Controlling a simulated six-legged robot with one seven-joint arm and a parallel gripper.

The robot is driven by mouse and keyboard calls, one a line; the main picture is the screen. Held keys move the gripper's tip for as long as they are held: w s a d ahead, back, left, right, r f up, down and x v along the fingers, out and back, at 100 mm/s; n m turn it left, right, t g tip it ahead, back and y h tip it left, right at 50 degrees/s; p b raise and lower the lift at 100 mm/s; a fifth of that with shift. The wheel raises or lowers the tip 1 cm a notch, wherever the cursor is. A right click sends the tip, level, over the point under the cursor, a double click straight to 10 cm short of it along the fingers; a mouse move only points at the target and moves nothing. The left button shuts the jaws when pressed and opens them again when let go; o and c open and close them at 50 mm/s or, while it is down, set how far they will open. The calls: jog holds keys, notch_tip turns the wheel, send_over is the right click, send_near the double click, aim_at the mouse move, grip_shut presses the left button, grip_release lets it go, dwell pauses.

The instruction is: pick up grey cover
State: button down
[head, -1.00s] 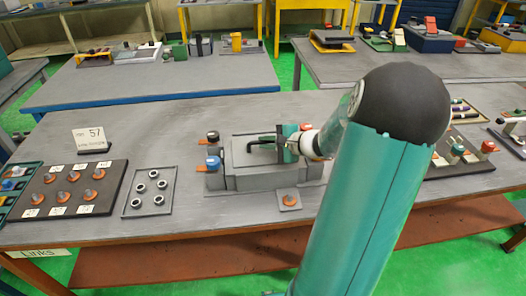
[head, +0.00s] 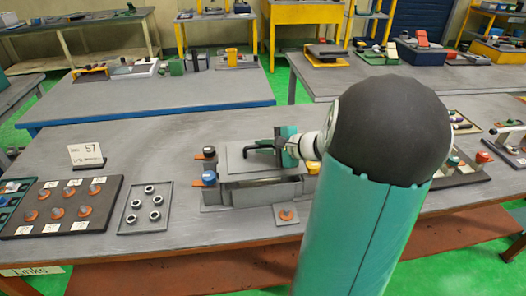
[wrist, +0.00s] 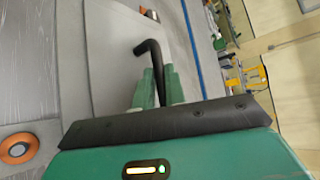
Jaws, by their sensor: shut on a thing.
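The grey cover (head: 240,160) is a flat grey plate with a bent dark handle (head: 258,147) on top. My gripper (head: 280,146) is at the handle, shut on it from the right. In the wrist view the green fingers (wrist: 158,88) close around the black bent handle (wrist: 146,52), with the cover's pale plate (wrist: 118,55) beneath. The cover is over the grey box-like fixture (head: 255,192), and a dark gap shows between them, so it looks slightly raised. My arm hides the cover's right side in the head view.
Orange-and-black and blue posts (head: 208,177) stand at the fixture's left. A small plate with an orange knob (head: 286,214) lies in front. A tray of several metal rings (head: 145,208) and a dark board of orange parts (head: 62,208) are on the left, with a "57" sign (head: 86,154) behind.

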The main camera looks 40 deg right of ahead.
aim_at(265, 162)
jog(key=s+r, duration=0.1)
jog(key=s+a+r, duration=0.1)
jog(key=r, duration=0.1)
jog(key=shift+a+r, duration=0.1)
jog(key=shift+a, duration=0.1)
jog(key=s+a+r, duration=0.4)
jog(key=s+a, duration=0.1)
jog(key=s, duration=0.2)
jog(key=shift+s, duration=0.25)
jog(key=shift+a, duration=0.1)
